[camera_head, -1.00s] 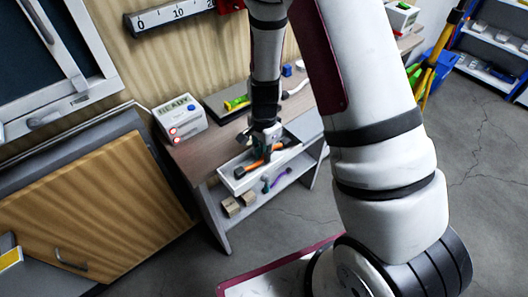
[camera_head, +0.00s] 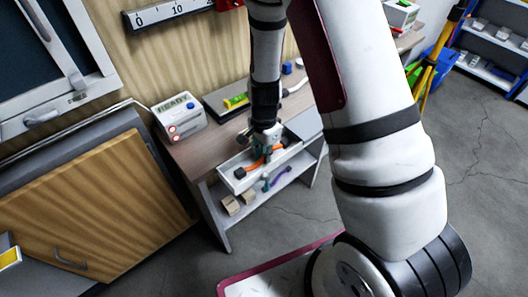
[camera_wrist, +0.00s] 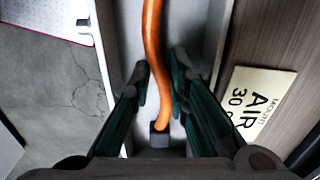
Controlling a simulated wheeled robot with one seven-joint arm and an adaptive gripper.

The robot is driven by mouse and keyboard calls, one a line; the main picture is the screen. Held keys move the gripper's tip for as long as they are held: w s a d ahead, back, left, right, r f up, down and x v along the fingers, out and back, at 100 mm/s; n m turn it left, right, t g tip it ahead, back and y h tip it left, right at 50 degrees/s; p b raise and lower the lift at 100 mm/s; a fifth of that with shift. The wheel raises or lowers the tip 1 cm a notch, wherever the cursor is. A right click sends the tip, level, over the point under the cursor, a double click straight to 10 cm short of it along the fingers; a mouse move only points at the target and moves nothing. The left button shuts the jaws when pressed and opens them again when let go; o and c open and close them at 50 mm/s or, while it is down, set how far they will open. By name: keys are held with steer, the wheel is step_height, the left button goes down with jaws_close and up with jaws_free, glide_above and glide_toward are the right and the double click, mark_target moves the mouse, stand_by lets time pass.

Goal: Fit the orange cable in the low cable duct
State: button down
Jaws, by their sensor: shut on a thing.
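The orange cable (camera_wrist: 153,40) runs lengthwise between my two fingers, bending slightly, with a dark end piece (camera_wrist: 160,134) near my palm. In the head view the cable (camera_head: 252,166) lies along the white cable duct (camera_head: 229,183) at the workbench's front. My gripper (camera_wrist: 165,82) is shut on the cable; it also shows in the head view (camera_head: 263,148), over the middle of the duct. In the wrist view the duct's walls (camera_wrist: 104,60) stand on both sides of the cable. I cannot tell whether the cable touches the duct floor.
A brown workbench top (camera_head: 200,152) adjoins the duct. A white READY device (camera_head: 181,117) and a tray with a yellow-green item (camera_head: 236,101) stand on it. A lower shelf holds a purple item (camera_head: 279,178) and wooden blocks (camera_head: 231,205). A label plate (camera_wrist: 262,98) lies beside the duct.

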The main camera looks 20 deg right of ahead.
steer(key=c, duration=1.4)
jaws_free()
steer(key=shift+c, duration=0.2)
steer(key=shift+o, duration=0.4)
steer(key=shift+o, duration=1.9)
steer(key=shift+r+p, duration=0.55)
steer(key=shift+r, duration=0.5)
steer(key=shift+r+p, duration=1.25)
steer(key=shift+r, duration=1.2)
